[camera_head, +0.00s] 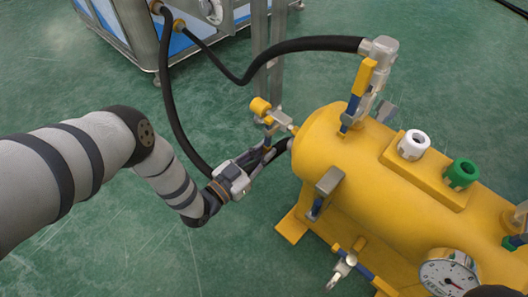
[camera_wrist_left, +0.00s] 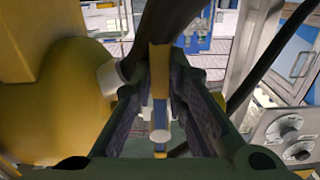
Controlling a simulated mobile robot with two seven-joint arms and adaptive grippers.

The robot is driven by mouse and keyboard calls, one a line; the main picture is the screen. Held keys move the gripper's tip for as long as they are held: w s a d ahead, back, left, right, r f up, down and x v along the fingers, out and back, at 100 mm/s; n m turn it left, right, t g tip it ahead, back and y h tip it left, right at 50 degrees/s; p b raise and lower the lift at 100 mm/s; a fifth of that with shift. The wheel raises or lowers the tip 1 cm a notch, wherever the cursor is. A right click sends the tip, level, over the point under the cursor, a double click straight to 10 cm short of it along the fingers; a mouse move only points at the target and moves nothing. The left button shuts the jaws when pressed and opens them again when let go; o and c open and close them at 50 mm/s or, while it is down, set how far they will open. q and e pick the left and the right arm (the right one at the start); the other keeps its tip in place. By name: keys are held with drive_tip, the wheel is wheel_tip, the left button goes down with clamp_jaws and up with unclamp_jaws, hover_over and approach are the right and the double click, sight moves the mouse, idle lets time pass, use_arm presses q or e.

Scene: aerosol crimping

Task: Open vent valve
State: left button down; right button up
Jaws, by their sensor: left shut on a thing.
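The yellow tank (camera_head: 395,200) lies on its side at the right in the head view, with several valves on it. At its left end is a valve with a yellow and blue lever handle (camera_head: 261,107); no label shows that it is the vent valve. My left gripper (camera_head: 264,150) is at this valve, just off the tank's end. In the left wrist view, the yellow and blue handle (camera_wrist_left: 159,75) stands between my left gripper's two dark fingers (camera_wrist_left: 160,125), which are shut on it. The contact is partly hidden.
A black hose (camera_head: 290,46) runs to the fitting above the tank's upper valve lever (camera_head: 358,90). Another black hose (camera_head: 175,105) hangs down behind my left arm. A dial gauge (camera_head: 448,274) is at the lower right. The green floor (camera_head: 110,240) is clear at lower left.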

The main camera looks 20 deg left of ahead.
use_arm(q)
drive_tip(key=w+a+r+m+p, duration=0.2)
drive_tip(key=a+r+m+p, duration=0.5)
drive_tip(key=m, duration=1)
drive_tip(key=shift+w+r, duration=0.25)
use_arm(e)
drive_tip(key=shift+t, duration=0.7)
drive_tip(key=shift+w+a+r, duration=0.1)
drive_tip(key=shift+w+r, duration=0.35)
drive_tip(key=shift+r, duration=0.4)
drive_tip(key=shift+w+d+r, duration=0.1)
drive_tip(key=shift+w+r, duration=0.35)
drive_tip(key=shift+r, duration=0.35)
drive_tip(key=shift+w+a+r, duration=0.1)
drive_tip(key=shift+w+r, duration=0.35)
drive_tip(key=shift+r, duration=0.4)
use_arm(q)
drive_tip(key=shift+a+m, duration=0.1)
drive_tip(key=shift+m, duration=0.3)
drive_tip(key=c, duration=1.6)
unclamp_jaws()
drive_tip(key=shift+r, duration=0.1)
drive_tip(key=v, duration=1.2)
